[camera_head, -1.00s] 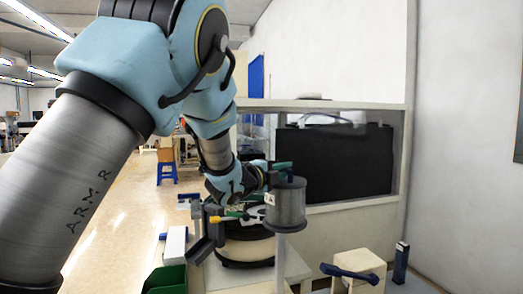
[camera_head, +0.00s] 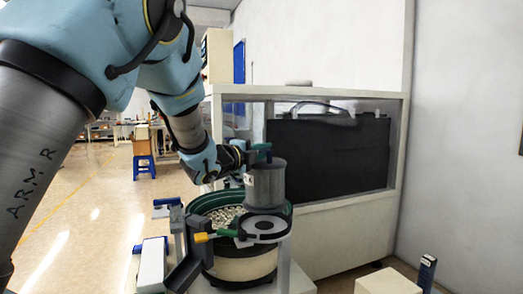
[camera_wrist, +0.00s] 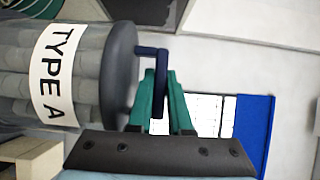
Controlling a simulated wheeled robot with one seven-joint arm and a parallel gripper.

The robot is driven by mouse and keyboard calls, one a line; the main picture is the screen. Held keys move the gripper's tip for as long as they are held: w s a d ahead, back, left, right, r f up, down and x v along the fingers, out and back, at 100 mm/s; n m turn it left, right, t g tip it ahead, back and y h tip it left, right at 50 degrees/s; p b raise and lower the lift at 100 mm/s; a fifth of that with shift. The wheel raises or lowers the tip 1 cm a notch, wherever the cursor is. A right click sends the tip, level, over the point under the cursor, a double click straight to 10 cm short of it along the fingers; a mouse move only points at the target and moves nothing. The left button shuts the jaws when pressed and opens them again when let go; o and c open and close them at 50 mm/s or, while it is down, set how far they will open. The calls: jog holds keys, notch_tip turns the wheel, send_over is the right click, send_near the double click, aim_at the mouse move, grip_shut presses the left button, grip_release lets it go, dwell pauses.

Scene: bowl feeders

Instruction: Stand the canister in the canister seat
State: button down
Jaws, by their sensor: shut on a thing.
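The canister (camera_head: 265,187) is a grey cylinder, upright in the head view, above a round grey-white seat with a dark central hole (camera_head: 273,235) at the front of the bowl feeder. Its lower end overlaps the seat's back edge in the picture; I cannot tell whether they touch. In the wrist view the canister (camera_wrist: 92,70) lies sideways with a "TYPE A" label. My gripper (camera_wrist: 158,100) has green fingers shut on the canister's dark blue handle (camera_wrist: 155,52). In the head view my gripper (camera_head: 262,152) is at the canister's top.
The bowl feeder (camera_head: 222,215) holds small pale parts. A green handle (camera_head: 228,233) and a yellow-tipped lever (camera_head: 202,237) stick out left of the seat. A white cabinet with a dark panel (camera_head: 330,155) stands behind. A white block (camera_head: 387,282) and dark blue post (camera_head: 427,272) are front right.

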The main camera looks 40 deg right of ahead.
aim_at(251, 178)
jog(key=shift+f+b, duration=1.2)
jog(key=shift+f, duration=1.55)
jog(key=shift+a+b, duration=0.15)
jog(key=shift+b, duration=0.7)
jog(key=shift+f+b, duration=0.6)
jog(key=shift+b, duration=0.05)
jog(key=c, duration=1.1)
grip_release()
jog(key=shift+f, duration=0.15)
jog(key=shift+s+a+b, duration=0.3)
jog(key=shift+a+b, duration=0.4)
jog(key=shift+a, duration=1.1)
jog(key=shift+s+a+b, duration=0.35)
jog(key=shift+a+b, duration=0.35)
jog(key=shift+a, duration=1.15)
jog(key=shift+s+a+b, duration=0.3)
jog(key=shift+a+b, duration=0.4)
jog(key=shift+a, duration=1.1)
